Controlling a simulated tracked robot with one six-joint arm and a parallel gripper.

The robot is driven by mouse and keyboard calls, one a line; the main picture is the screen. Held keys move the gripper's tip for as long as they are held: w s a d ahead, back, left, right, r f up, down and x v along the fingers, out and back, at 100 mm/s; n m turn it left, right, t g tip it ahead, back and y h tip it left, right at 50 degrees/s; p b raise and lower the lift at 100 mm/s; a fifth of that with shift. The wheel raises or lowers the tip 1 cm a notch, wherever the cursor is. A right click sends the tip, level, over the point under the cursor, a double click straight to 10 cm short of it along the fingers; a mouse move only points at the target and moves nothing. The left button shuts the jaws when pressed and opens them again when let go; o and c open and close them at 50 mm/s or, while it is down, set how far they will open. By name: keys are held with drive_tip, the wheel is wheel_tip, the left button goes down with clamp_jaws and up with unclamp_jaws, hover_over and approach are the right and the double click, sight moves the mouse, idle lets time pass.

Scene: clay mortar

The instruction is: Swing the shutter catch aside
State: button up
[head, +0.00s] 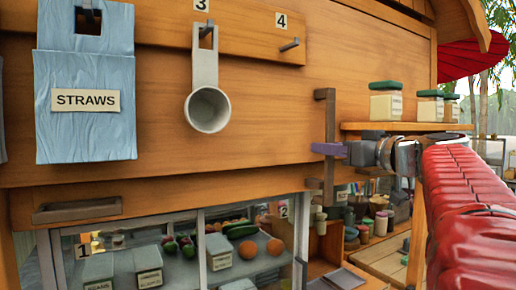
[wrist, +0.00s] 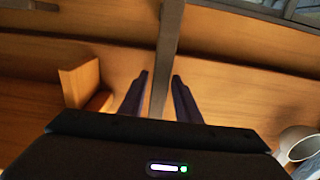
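The shutter catch (head: 330,112) is a dark upright bar on the wooden shutter front, with a stub at its top and a crosspiece lower down. In the wrist view the catch (wrist: 168,40) runs as a grey bar down between my fingers. My gripper (head: 328,149) reaches in from the right, with its purplish fingertips at the middle of the bar. In the wrist view my gripper (wrist: 160,75) is open, one finger on each side of the bar, with a narrow gap on both sides. The bar's lower part in the wrist view is hidden by my gripper body.
A shelf (head: 400,127) with green-lidded jars (head: 386,102) sits close to my gripper at right. A grey scoop (head: 208,108) and a blue STRAWS holder (head: 86,125) hang at left. A glass display (head: 175,255) with food is below. The board left of the catch is clear.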

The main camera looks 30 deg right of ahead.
clamp_jaws()
idle(0.3)
